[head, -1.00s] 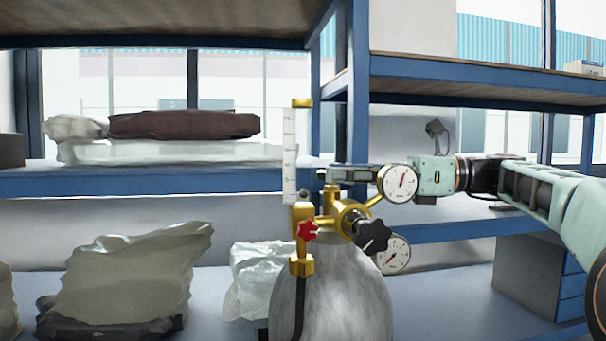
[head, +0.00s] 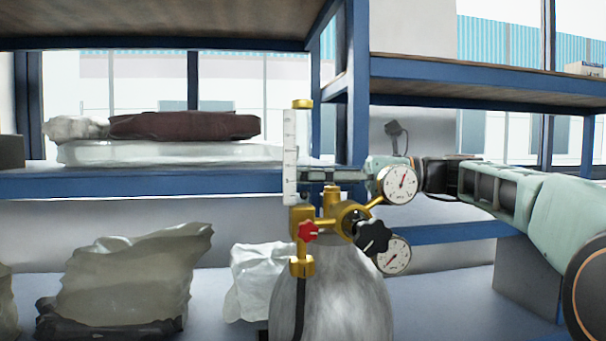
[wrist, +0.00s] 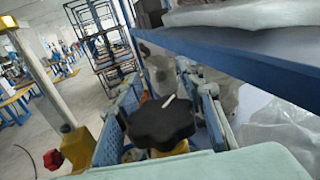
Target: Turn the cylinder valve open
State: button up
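The gas cylinder (head: 335,290) stands upright with a brass valve (head: 331,200) on top. In the wrist view, a black lobed handwheel (wrist: 160,122) with a white mark sits on a brass stem. My gripper (wrist: 165,97) is open, with one finger on each side of this handwheel. Small gaps seem to remain, but contact is unclear. In the head view my gripper (head: 325,176) reaches in from the right at the valve's top, and the handwheel is mostly hidden there. The regulator's black knob (head: 373,238) and a red knob (head: 307,230) face the head camera.
Two gauges (head: 400,185) (head: 393,254) stick out right of the valve. A white flow tube (head: 289,160) rises at its left. A blue shelf edge (head: 150,181) runs behind. Plastic-wrapped bundles (head: 130,280) lie lower left.

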jog(key=c, duration=0.5)
jog(key=shift+s+r+n+g+p, duration=0.15)
jog(key=shift+n+g+p, duration=0.3)
jog(key=shift+p, duration=0.8)
jog(key=shift+s+r+n+g+p, duration=0.2)
jog(key=shift+g+p, duration=0.45)
jog(key=shift+p, duration=0.55)
grip_shut()
jog(key=shift+s+d+f+n+g+h+p, duration=0.1)
jog(key=shift+s+n+g+h+p, duration=0.35)
jog(key=shift+n+g+p, duration=0.85)
jog(key=shift+s+d+f+n+g+h+p, duration=0.15)
jog(key=shift+s+n+g+h+p, duration=0.35)
jog(key=shift+n+g+p, duration=1.05)
jog(key=shift+s+d+n+g+h+p, duration=0.1)
jog(key=shift+s+n+g+h+p, duration=0.4)
jog(key=shift+g+p, duration=1.1)
jog(key=shift+d+g+b, duration=0.1)
jog(key=shift+g+b, duration=0.35)
jog(key=shift+g, duration=0.3)
jog(key=shift+s+r+n+h, duration=0.15)
jog(key=shift+n+h, duration=0.1)
jog(key=shift+n, duration=0.25)
